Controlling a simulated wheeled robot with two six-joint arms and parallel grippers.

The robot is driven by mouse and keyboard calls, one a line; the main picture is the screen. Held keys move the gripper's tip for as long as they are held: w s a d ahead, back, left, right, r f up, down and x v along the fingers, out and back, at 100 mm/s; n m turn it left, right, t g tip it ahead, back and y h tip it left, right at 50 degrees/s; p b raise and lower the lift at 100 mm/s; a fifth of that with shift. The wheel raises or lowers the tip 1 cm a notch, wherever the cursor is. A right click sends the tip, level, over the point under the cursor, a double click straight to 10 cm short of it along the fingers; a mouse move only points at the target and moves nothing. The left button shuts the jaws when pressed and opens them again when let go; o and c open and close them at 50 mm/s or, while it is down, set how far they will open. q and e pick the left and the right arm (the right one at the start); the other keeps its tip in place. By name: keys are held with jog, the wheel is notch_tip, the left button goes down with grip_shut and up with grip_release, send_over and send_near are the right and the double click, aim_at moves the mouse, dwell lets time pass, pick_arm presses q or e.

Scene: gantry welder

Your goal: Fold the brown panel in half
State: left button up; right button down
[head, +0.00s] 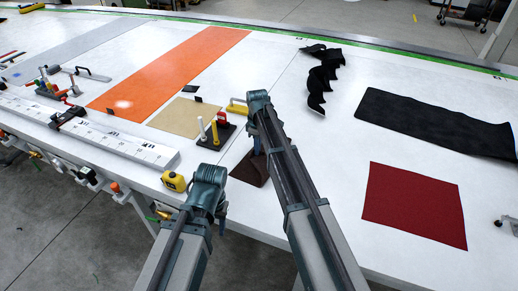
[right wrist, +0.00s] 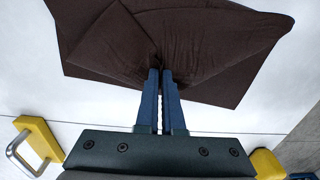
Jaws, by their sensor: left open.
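The brown panel (head: 250,170) lies on the white table near its front edge, partly hidden behind my right arm in the head view. In the right wrist view the brown panel (right wrist: 215,50) fills the top, with creases running to the fingertips and one layer lying over another. My right gripper (right wrist: 161,72) has its blue fingers nearly together, pinching the brown cloth at its near edge. In the head view the right gripper (head: 258,148) is mostly hidden by its own arm. My left gripper (head: 208,178) is open, left of the panel, its fingers hard to see.
A yellow tape measure (head: 174,182) sits close left of my left gripper. A black stand with upright handles (head: 216,134) and a yellow-handled tool (head: 237,107) stand behind. A red panel (head: 415,204) and black cloth (head: 435,120) lie right. White table between is clear.

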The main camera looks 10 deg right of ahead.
grip_release()
dwell(0.6)
jog(key=shift+w+a, duration=0.1)
jog(key=w+a, duration=0.1)
jog(key=a, duration=0.2)
jog(key=w+a, duration=0.1)
jog(key=shift+w+a, duration=0.15)
jog(key=shift+w, duration=0.2)
jog(key=shift+s, duration=0.1)
jog(key=shift+r, duration=0.25)
notch_tip(320, 180, up, 9)
jog(key=p, duration=0.9)
jog(key=shift+f, duration=0.2)
